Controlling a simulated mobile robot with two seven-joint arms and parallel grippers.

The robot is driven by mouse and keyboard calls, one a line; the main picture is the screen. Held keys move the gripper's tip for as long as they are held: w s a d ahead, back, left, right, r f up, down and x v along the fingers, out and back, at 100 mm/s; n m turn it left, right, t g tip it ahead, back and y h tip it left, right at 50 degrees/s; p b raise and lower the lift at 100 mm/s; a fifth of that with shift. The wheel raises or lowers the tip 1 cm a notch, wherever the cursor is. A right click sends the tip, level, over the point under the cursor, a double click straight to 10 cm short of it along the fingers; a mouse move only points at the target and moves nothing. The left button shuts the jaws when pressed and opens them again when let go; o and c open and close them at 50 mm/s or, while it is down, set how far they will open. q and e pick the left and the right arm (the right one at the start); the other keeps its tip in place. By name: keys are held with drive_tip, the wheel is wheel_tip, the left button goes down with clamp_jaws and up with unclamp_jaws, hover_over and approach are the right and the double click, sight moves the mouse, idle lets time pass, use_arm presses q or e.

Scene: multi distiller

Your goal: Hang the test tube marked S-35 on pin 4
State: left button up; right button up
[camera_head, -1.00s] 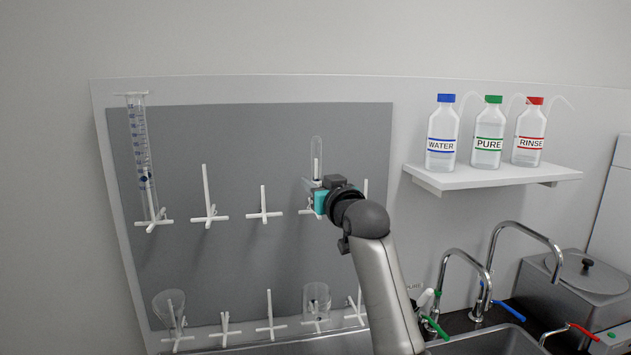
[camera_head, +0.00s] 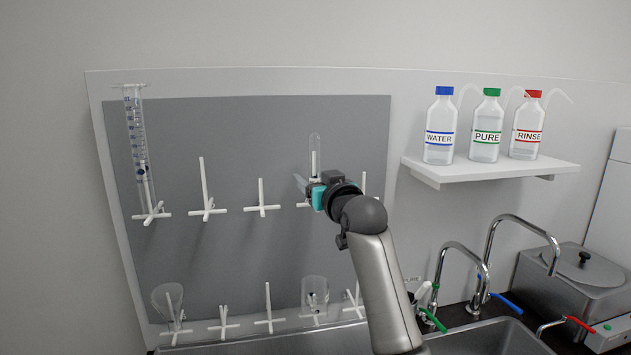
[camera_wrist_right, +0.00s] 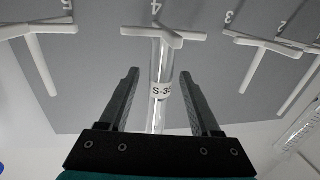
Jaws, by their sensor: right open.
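A clear test tube (camera_head: 315,150) hangs upside down on a white pin on the grey board in the head view. In the right wrist view the tube (camera_wrist_right: 157,115) carries a label reading S-3 and a partly hidden digit. Its mouth end is over the pin marked 4 (camera_wrist_right: 165,35). My right gripper (camera_head: 306,184) is at the tube's lower part, just in front of the board. In the wrist view the right gripper (camera_wrist_right: 160,76) is open, with one finger on each side of the tube and gaps between. My left gripper is out of view.
A graduated cylinder (camera_head: 136,130) hangs on the far left pin, and a beaker (camera_head: 314,292) is on the lower row. Bare pins (camera_head: 262,195) stand left of my gripper. Bottles (camera_head: 439,128) stand on a shelf (camera_head: 500,172) at right. Taps (camera_head: 487,255) rise below it.

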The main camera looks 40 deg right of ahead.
drive_tip(key=shift+s, duration=0.15)
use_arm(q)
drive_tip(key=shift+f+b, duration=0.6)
use_arm(e)
drive_tip(key=v, duration=1.5)
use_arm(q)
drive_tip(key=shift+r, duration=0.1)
use_arm(e)
drive_tip(key=shift+r, duration=0.15)
